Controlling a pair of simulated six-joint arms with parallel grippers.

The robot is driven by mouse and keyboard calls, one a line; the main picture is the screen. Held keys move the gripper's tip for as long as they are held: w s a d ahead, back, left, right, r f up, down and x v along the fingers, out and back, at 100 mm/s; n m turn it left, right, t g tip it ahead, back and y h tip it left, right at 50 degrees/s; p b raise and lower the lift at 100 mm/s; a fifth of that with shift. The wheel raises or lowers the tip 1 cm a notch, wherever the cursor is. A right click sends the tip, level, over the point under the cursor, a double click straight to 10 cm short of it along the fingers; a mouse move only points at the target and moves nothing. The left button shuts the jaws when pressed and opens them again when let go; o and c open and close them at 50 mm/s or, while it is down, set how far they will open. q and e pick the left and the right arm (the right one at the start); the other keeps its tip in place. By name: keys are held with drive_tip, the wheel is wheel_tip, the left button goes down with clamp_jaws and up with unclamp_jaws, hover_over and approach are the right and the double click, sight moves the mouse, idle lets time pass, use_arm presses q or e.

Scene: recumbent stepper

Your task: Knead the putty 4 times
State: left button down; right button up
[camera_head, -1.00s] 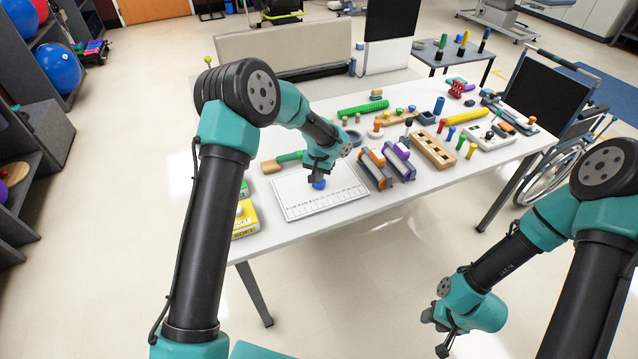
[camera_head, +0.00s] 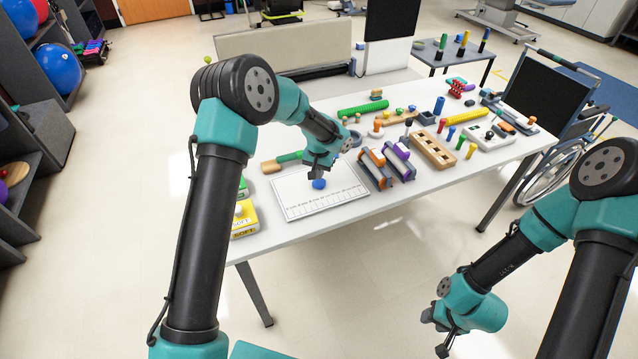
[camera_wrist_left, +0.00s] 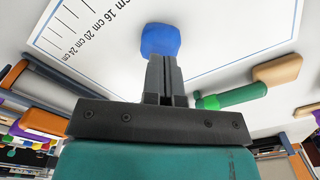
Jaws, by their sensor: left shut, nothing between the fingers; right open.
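The blue putty (camera_head: 319,184) is a small lump on a white board (camera_head: 300,205) with a printed cm scale. It also shows in the left wrist view (camera_wrist_left: 160,40), just beyond my fingertips. My left gripper (camera_head: 318,174) is shut, with nothing between its fingers, directly over the putty. In the left wrist view the closed fingers (camera_wrist_left: 164,62) overlap the putty's near edge; I cannot tell whether they touch it. My right gripper (camera_head: 438,335) is open and empty, off the table at the lower right.
Small clamp-like racks (camera_head: 375,168) and a wooden block with holes (camera_head: 433,152) stand to the right. The table's front edge is clear.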

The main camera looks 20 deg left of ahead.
use_arm(q)
drive_tip(key=shift+f, duration=0.3)
drive_tip(key=shift+f, duration=0.25)
drive_tip(key=shift+f, duration=0.15)
idle(1.1)
drive_tip(key=shift+r, duration=0.75)
drive_tip(key=shift+f, duration=0.35)
drive_tip(key=shift+f, duration=0.25)
drive_tip(key=shift+f, duration=0.2)
idle(1.2)
drive_tip(key=shift+r, duration=0.75)
drive_tip(key=shift+f, duration=0.3)
